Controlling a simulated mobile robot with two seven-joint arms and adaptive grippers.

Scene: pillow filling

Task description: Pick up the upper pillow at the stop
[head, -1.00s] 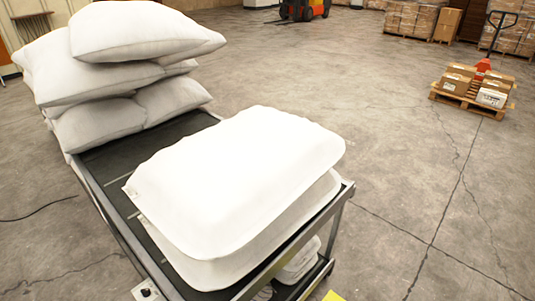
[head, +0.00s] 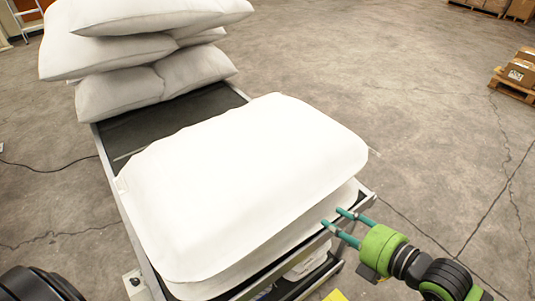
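The upper pillow (head: 250,180), white and plump, lies on top of a lower pillow (head: 300,237) at the near end of a conveyor (head: 130,133). Only the lower pillow's near and right edges show. My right gripper (head: 335,222), green with two teal fingers, is at the right side of the stack, near the lower pillow's edge. Its fingers are apart and nothing shows between them; whether they touch a pillow is unclear. A dark part of my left arm (head: 38,284) shows at the bottom left; its gripper is out of view.
A pile of several white pillows (head: 140,60) stands at the conveyor's far end. The conveyor's metal frame edge (head: 368,197) runs beside the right gripper. Boxes on a pallet (head: 518,75) stand far right. The concrete floor to the right is open.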

